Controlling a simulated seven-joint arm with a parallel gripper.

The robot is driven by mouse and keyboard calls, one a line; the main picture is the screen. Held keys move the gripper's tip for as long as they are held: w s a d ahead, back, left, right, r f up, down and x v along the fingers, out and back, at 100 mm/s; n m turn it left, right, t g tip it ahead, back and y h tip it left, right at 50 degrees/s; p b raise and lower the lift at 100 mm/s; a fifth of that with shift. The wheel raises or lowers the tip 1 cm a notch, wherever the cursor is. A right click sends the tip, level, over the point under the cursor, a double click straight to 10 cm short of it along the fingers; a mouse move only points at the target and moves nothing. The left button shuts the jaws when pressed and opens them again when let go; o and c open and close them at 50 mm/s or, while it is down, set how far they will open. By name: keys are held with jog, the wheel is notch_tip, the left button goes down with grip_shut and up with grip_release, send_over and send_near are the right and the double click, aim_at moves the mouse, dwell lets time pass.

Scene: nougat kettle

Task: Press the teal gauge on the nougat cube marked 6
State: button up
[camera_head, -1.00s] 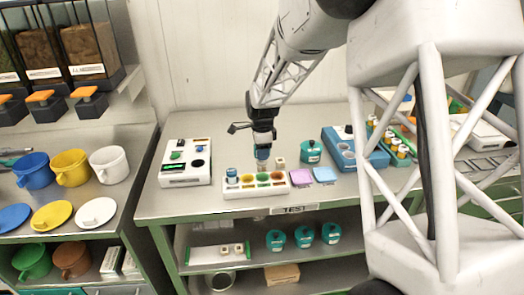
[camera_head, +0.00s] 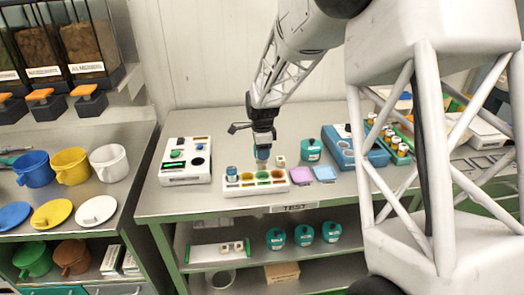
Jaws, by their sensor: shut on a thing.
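My gripper (camera_head: 263,144) points down over the back edge of the white tray on the test bench. It is shut on a small blue-teal piece (camera_head: 263,154), which looks like the gauge. A pale cube-like thing (camera_head: 262,166) shows just below that piece; I cannot tell whether they touch. A cream nougat cube (camera_head: 280,160) stands just to the right of the gripper. Two more pale cubes (camera_head: 231,246) lie on a white and green board on the shelf below. The marks on the cubes are too small to read.
The white tray (camera_head: 256,188) has coloured wells and a blue piece (camera_head: 231,172) at its left. Pink and blue pads (camera_head: 325,174) lie to its right. A teal pot (camera_head: 310,149) and blue block (camera_head: 370,160) stand behind. A white panel (camera_head: 186,176) is at left.

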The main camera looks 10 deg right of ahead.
dwell(0.7)
jog(key=shift+r, duration=3)
